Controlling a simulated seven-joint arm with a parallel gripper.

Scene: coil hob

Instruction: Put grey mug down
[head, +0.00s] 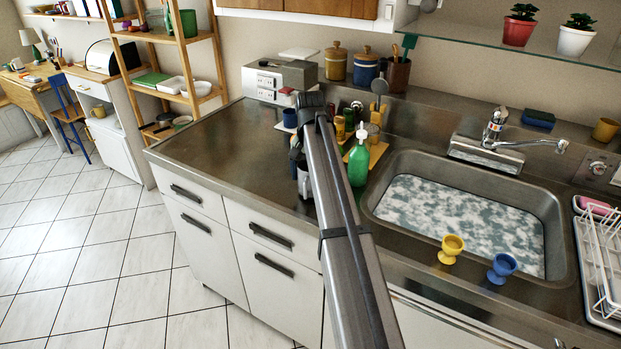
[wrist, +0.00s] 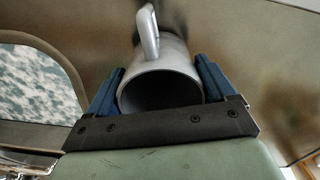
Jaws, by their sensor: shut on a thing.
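The grey mug (wrist: 165,85) is between the two blue fingers of my gripper (wrist: 160,92) in the wrist view. Its dark open mouth faces the camera and its handle points to the top of the picture. The fingers press on its sides. In the head view my gripper (head: 297,160) is partly hidden by my arm, over the front part of the steel counter (head: 235,140), left of the sink. A bit of the grey mug (head: 304,182) shows below it. I cannot tell whether the mug touches the counter.
A green soap bottle (head: 358,162) stands close right of my arm, by the sink (head: 385,200). A blue mug (head: 290,118) and a grey box (head: 290,78) stand further back. Yellow (head: 451,248) and blue (head: 502,267) egg cups stand in front of the sink. The counter's left part is clear.

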